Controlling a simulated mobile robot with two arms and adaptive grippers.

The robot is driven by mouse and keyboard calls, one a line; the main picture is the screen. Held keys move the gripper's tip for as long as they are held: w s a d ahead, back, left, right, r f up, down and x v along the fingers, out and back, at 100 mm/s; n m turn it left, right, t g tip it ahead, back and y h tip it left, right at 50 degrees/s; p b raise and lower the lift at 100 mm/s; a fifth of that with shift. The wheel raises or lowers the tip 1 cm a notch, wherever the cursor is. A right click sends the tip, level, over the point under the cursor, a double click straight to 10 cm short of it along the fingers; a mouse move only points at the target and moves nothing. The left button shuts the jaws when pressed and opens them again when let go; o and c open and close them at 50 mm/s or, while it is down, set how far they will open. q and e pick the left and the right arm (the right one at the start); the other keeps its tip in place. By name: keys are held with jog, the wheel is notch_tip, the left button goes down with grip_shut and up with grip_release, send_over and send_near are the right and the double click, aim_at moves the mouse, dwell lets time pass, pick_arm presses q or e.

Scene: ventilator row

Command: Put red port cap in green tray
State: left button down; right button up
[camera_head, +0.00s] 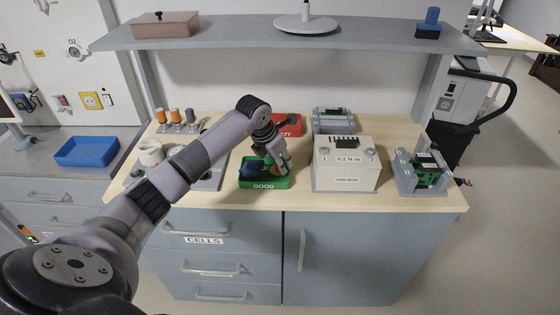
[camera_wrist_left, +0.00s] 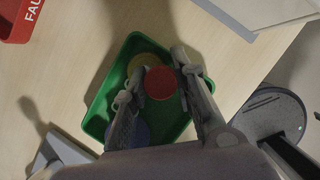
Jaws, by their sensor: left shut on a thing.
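My left gripper (camera_head: 279,164) reaches down over the green tray (camera_head: 264,184) labelled GOOD on the wooden worktop. In the left wrist view, the gripper (camera_wrist_left: 165,84) is shut on the round red port cap (camera_wrist_left: 160,83), with one finger on each side. The cap is over the green tray (camera_wrist_left: 98,107); its height above the tray floor is hard to judge. A yellowish round piece (camera_wrist_left: 147,66) and a blue round piece (camera_wrist_left: 131,130) lie in the tray, partly hidden by the fingers. The red cap is hard to make out in the head view. My right gripper is not in view.
A red tray (camera_head: 289,127) stands just behind the green one. A white fan box (camera_head: 346,166) stands close on the right, with a green-board fixture (camera_head: 424,171) beyond it. A grey shelf (camera_head: 230,34) overhangs the back. A blue tray (camera_head: 87,151) sits on the left counter.

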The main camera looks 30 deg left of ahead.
pick_arm(q)
jog(key=c, duration=1.3)
grip_release()
jog(key=shift+r+p, duration=0.25)
jog(key=shift+p, duration=0.05)
jog(key=shift+r, duration=0.35)
jog(key=b+v, duration=0.2)
jog(key=v, duration=0.9)
jog(key=shift+s+r, duration=0.25)
jog(key=shift+s, duration=0.05)
